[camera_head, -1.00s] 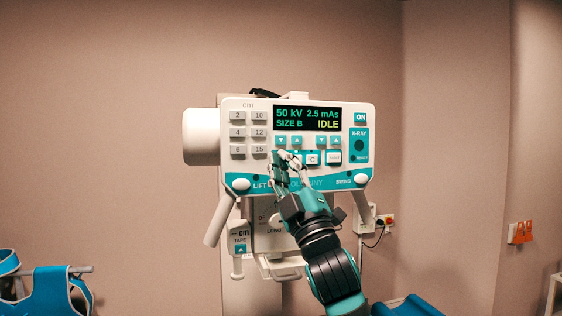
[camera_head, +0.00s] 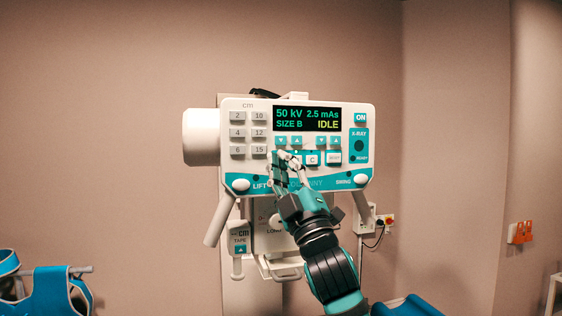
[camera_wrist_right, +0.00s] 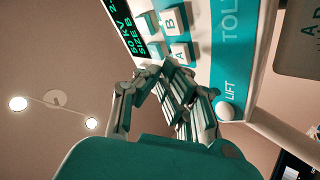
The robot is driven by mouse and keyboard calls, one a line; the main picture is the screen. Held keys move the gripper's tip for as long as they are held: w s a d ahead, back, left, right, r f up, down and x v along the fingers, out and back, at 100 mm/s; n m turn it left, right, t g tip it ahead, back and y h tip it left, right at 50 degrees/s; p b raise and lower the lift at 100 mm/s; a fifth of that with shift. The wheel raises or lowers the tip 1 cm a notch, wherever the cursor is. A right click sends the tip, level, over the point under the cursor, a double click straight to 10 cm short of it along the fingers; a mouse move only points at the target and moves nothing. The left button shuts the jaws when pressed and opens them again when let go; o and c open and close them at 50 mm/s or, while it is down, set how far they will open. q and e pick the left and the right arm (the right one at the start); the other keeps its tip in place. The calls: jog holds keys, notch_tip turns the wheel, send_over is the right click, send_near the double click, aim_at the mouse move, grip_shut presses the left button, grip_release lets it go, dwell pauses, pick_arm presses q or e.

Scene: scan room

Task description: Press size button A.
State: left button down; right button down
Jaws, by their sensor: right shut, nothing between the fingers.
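The white and teal control panel (camera_head: 243,185) faces me, and its display (camera_head: 307,118) reads 50 kV, 2.5 mAs, SIZE B, IDLE. My right gripper (camera_head: 284,157) is shut and empty, its fingertips in front of the left end of the size button row. In the head view the fingers hide button A and part of B; button C (camera_head: 312,159) shows. In the right wrist view, button A (camera_wrist_right: 181,54) is just beyond the fingertips of the gripper (camera_wrist_right: 168,72), with button B (camera_wrist_right: 173,20) beside it. I cannot tell whether the fingertips touch A. My left gripper is out of view.
Grey number keys (camera_head: 237,133) are left of the display. Arrow buttons (camera_head: 328,141) sit above the size row, and the LIFT knob (camera_head: 241,185) is at lower left. A tape unit (camera_head: 239,240) hangs below. A blue apron (camera_head: 55,292) is at far left.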

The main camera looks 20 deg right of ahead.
jog(key=shift+w, duration=0.55)
dwell(0.8)
jog(key=shift+s, duration=0.85)
jog(key=s, duration=0.5)
dwell(0.7)
